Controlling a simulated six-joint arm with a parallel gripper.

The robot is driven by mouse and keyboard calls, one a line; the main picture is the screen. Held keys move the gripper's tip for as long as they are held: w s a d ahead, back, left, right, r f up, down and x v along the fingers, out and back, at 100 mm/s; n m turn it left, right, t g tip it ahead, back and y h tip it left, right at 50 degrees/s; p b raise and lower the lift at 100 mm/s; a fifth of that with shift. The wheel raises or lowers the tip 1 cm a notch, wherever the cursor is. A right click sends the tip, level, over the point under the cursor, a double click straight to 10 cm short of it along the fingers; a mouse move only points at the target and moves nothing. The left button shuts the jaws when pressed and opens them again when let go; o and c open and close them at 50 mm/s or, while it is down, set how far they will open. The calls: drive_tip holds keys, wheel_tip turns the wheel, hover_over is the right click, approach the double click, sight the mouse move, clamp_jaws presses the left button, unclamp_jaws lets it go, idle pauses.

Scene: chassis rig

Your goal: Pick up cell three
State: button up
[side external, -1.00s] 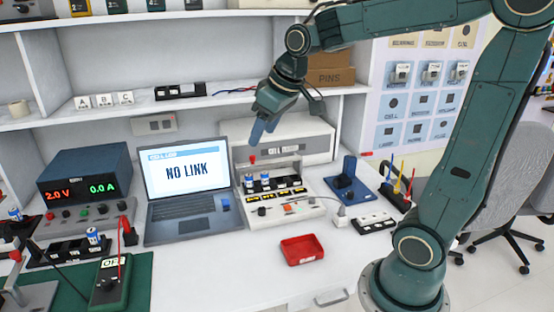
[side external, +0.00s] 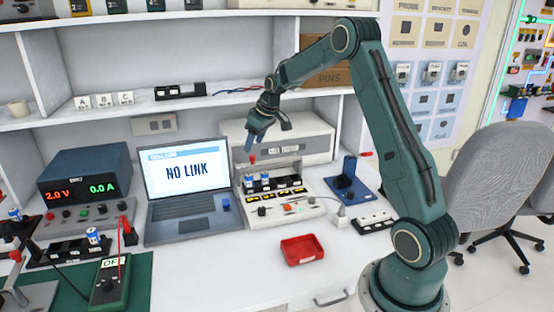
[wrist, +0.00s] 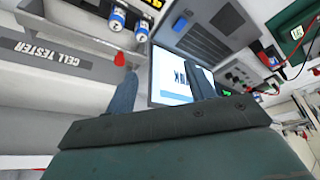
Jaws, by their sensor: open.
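Two blue-and-white cells, a left one (side external: 249,182) and a right one (side external: 265,179), stand upright in the cell tester (side external: 287,207). They also show near the top of the wrist view, one cell (wrist: 116,20) beside the other (wrist: 142,28). Another cell (side external: 93,237) stands in a black holder at the left, and one more (side external: 15,214) is at the left edge. Their numbers are too small to read. My gripper (side external: 249,144) is above and behind the tester, pointing down. In the wrist view its fingers (wrist: 164,76) are apart with no cell between them.
A laptop (side external: 187,211) reading NO LINK stands left of the tester. A red tray (side external: 302,250) lies in front, with clear table around it. A blue fixture (side external: 349,184) is to the right. The shelf (side external: 225,98) runs behind the gripper.

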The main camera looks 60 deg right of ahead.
drive_tip(key=d+f, duration=0.4)
drive_tip(key=shift+w+d+f, duration=0.15)
drive_tip(key=shift+w+f, duration=0.15)
drive_tip(key=shift+w, duration=0.1)
approach(249, 175)
drive_tip(key=shift+x, duration=2.55)
drive_tip(key=shift+x, duration=2.55)
